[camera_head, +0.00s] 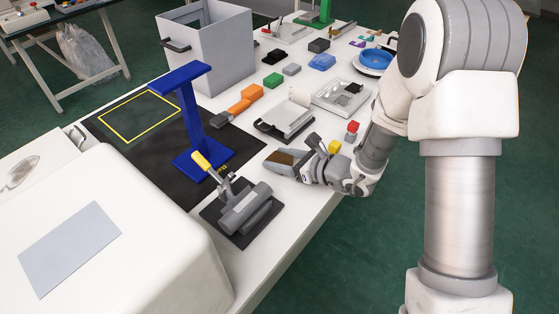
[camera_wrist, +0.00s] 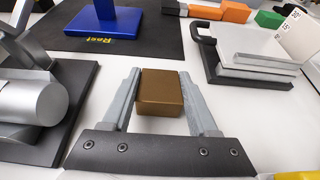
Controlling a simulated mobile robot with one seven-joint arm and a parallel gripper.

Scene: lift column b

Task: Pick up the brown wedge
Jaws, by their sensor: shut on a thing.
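The brown wedge (camera_wrist: 160,92) sits between the two fingers of my gripper (camera_wrist: 164,92) in the wrist view, and the fingers are shut on it. It looks like a small block with a plain top and front; its wedge shape does not show clearly. In the head view the brown wedge (camera_head: 283,158) shows at the tip of my gripper (camera_head: 280,164), low over the white table near its front edge. I cannot tell whether the wedge touches the table.
A grey cylinder device on a black base (camera_head: 242,208) stands close on the left. A blue stand (camera_head: 193,115) rises from a black mat (camera_head: 150,155) behind. A grey tray device (camera_head: 290,117) is behind my gripper. A large grey bin (camera_head: 215,50) stands farther back.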

